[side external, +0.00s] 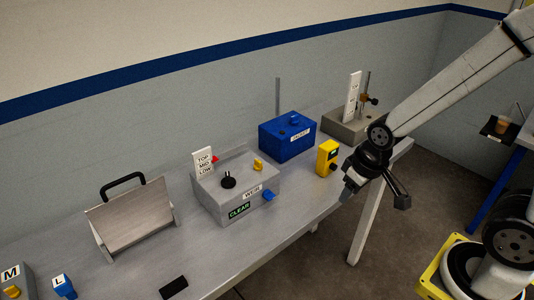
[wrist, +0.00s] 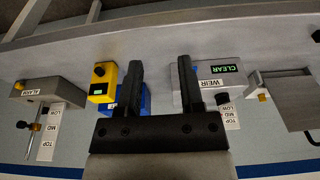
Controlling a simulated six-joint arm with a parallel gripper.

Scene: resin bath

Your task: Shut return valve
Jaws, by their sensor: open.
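No label reading "return" can be made out. The grey box labelled WEIR (side external: 232,198) sits mid-bench with a black knob (side external: 228,180), a yellow valve handle (side external: 258,165) and a blue knob (side external: 268,195). A green CLEAR sign shows on its front. Behind it is a blue box (side external: 287,140) with a blue handle on top (side external: 295,120). My gripper (side external: 352,186) is above the bench's front edge, right of the yellow box. In the wrist view my gripper (wrist: 161,65) is open and empty, its fingers partly hiding the blue box (wrist: 145,98).
A small yellow box (side external: 328,157) with a dark knob stands near the edge. A grey block (side external: 345,124) with a TOP card and rod stands at the back. At left are a metal plate with black handle (side external: 130,215), blocks marked L (side external: 64,287) and M (side external: 15,280), and a black pad (side external: 173,287).

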